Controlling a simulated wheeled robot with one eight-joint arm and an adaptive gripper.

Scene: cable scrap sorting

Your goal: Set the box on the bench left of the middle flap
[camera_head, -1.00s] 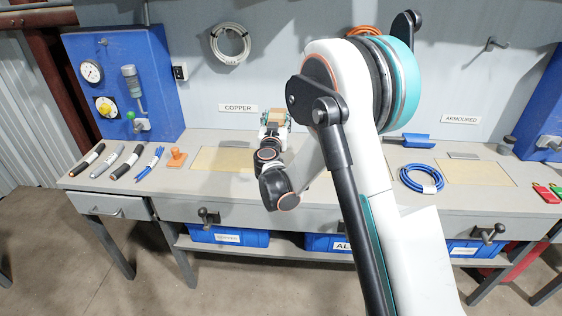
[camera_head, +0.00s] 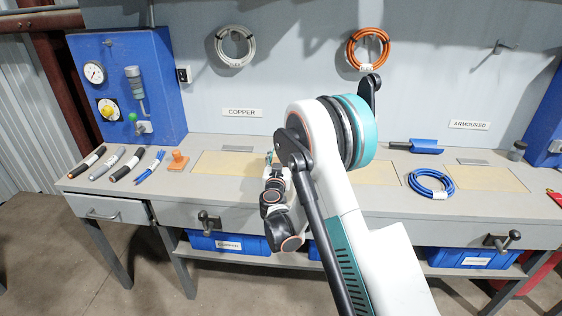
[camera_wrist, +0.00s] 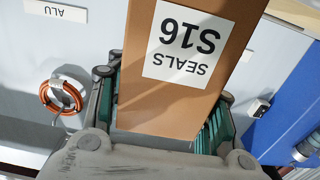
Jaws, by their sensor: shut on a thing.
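The box (camera_wrist: 180,85) is a brown carton with a white label reading "SEALS S16", upside down in the wrist view. My gripper (camera_wrist: 163,115) is shut on it, with a teal-padded finger on each side. In the head view my gripper (camera_head: 271,170) appears over the right part of the left flap; the box is mostly hidden there. The middle flap (camera_head: 377,173) is a tan panel in the bench top (camera_head: 340,197), partly hidden behind my arm. I cannot tell the box's height above the bench.
The left flap (camera_head: 225,163) and right flap (camera_head: 486,178) are bare. A blue cable coil (camera_head: 430,184) lies between the middle and right flaps. An orange stamp-like object (camera_head: 178,161) and cable pieces (camera_head: 120,165) lie at the left. A blue scoop (camera_head: 425,146) lies at the back.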

